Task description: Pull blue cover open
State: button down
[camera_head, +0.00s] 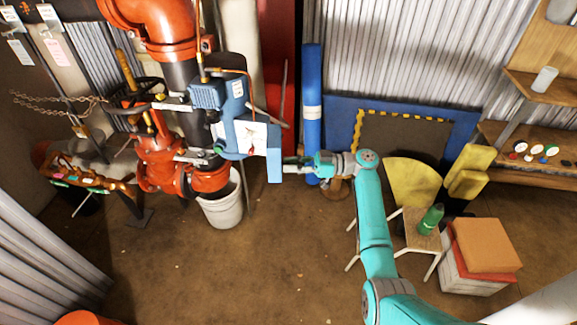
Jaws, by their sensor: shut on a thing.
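The blue cover (274,165) is a flat blue panel at the right side of a blue box (207,95) on the red pipework. It stands out to the right of the box, beside a white label (252,137). My gripper (287,168), on the teal arm, reaches in from the right and meets the cover's right edge. It is shut on the cover there. The fingers are small in this view, and the exact grip is hard to make out.
Red pipes and valves (165,165) stand at the left, with a white bucket (222,205) below. A blue upright cylinder (312,110) stands just behind my gripper. A stool with a green bottle (431,218) and stacked boxes (482,250) are at the right. The floor at the front is clear.

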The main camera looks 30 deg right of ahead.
jog(key=shift+d+f+n+g+y, duration=0.15)
jog(key=shift+d+n+g+y, duration=0.25)
jog(key=shift+d+g, duration=0.1)
jog(key=c, duration=1)
grip_release()
jog(key=shift+w, duration=0.1)
jog(key=shift+c, duration=0.2)
jog(key=v, duration=1.2)
